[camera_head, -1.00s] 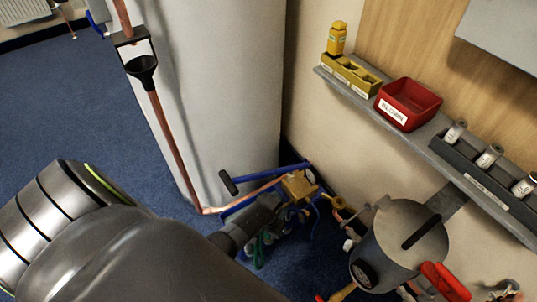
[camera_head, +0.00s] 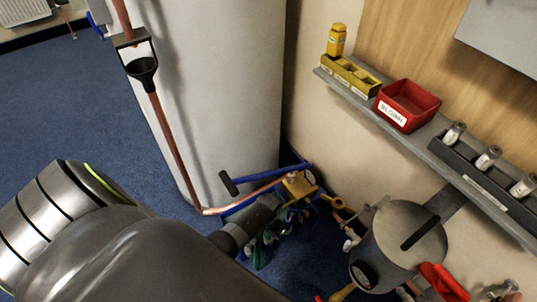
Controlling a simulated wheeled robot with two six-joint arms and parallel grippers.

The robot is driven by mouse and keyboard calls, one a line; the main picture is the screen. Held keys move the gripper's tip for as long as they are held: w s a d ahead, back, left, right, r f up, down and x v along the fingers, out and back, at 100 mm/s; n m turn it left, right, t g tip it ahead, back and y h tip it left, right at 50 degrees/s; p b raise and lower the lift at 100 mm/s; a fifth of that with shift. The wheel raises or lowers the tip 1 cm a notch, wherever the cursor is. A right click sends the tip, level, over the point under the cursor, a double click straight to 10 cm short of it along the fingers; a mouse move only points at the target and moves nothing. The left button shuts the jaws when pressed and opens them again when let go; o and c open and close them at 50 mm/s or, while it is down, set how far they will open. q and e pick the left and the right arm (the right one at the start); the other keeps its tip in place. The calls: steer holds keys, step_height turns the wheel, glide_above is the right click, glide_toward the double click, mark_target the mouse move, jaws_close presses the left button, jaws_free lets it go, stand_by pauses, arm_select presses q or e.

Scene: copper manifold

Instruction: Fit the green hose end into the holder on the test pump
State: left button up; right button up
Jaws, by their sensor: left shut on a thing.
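The test pump (camera_head: 299,186) stands on the floor at the foot of the white cylinder, with a brass-coloured block and a blue lever with a black grip. My left gripper (camera_head: 268,212) reaches in from the lower left, low beside the pump. Green hose (camera_head: 262,250) shows just below and beside the fingers, and I take the gripper to be shut on its end. The fingertips, the hose end and the holder are small and partly hidden by my arm and the clutter, so I cannot tell whether end and holder touch. My right gripper is not in view.
A copper pipe (camera_head: 172,140) with a black funnel (camera_head: 142,68) runs down the white cylinder (camera_head: 225,90). A grey round vessel (camera_head: 405,240) stands right of the pump. A wall shelf (camera_head: 440,150) carries a red bin (camera_head: 408,104). Blue carpet at left is clear.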

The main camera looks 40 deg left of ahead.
arm_select(q)
steer(key=shift+f+b, duration=0.45)
steer(key=shift+f, duration=0.3)
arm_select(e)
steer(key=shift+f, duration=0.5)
arm_select(q)
steer(key=o, duration=1.1)
steer(key=shift+o, duration=0.2)
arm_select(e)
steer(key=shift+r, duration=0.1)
arm_select(q)
steer(key=shift+r+p, duration=0.7)
steer(key=shift+r, duration=0.25)
step_height(320, 180, up, 10)
steer(key=p, duration=0.5)
steer(key=shift+f, duration=0.1)
steer(key=shift+r+p, duration=1.2)
steer(key=shift+r, duration=1.7)
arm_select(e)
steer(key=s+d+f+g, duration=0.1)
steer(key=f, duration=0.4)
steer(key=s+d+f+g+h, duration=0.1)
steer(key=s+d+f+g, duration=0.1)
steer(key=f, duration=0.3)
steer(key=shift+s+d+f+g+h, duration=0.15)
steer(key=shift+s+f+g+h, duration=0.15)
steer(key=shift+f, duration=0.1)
